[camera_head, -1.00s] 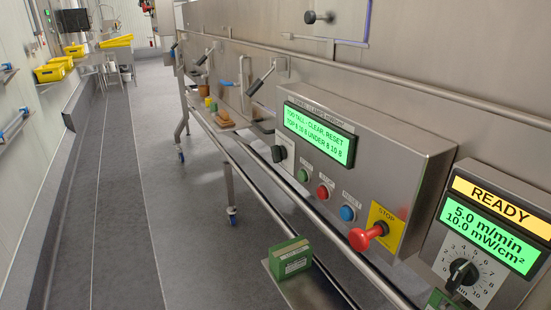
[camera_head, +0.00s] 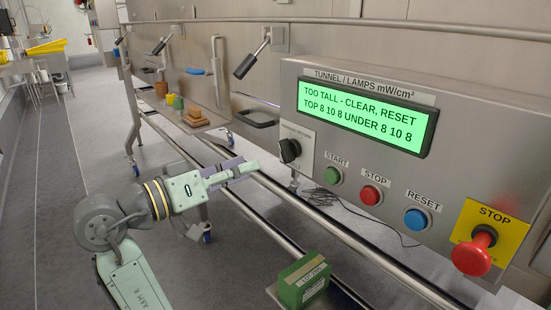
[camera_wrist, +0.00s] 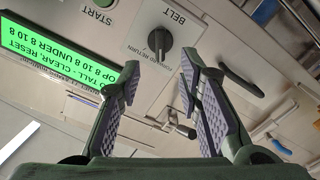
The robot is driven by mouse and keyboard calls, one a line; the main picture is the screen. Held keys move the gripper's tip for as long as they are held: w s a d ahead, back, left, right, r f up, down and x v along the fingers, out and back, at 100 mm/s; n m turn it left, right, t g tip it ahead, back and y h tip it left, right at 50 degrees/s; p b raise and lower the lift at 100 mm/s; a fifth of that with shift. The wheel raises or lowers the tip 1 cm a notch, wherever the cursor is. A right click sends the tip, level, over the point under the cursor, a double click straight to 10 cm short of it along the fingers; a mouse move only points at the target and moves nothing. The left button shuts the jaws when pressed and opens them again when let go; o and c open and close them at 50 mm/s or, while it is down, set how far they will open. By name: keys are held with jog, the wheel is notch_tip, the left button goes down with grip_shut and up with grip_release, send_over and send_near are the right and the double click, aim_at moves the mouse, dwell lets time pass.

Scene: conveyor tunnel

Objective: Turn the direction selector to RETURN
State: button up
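The direction selector (camera_head: 289,150) is a black rotary knob on a pale plate at the left end of the steel control panel (camera_head: 468,120). In the wrist view the knob (camera_wrist: 160,42) shows upside down, with FORWARD RETURN and BELT lettering. Its handle looks roughly in line with the picture's vertical; I cannot tell which setting it points to. My gripper (camera_head: 240,170) is left of the knob in the head view, apart from it. In the wrist view my gripper (camera_wrist: 160,64) is open and empty, its fingers either side of the line to the knob.
Green START (camera_head: 332,175), red STOP (camera_head: 370,194) and blue RESET (camera_head: 416,219) buttons sit right of the selector. A red mushroom stop (camera_head: 473,251) juts out. The display (camera_head: 367,116) reads TOO TALL - CLEAR, RESET. A green box (camera_head: 303,281) and rails lie below.

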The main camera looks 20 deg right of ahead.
aim_at(282, 153)
jog(key=p+x, duration=0.1)
jog(key=x, duration=0.8)
jog(key=shift+w+d, duration=0.15)
jog(key=shift+d, duration=0.15)
jog(key=shift+c, duration=0.6)
grip_shut()
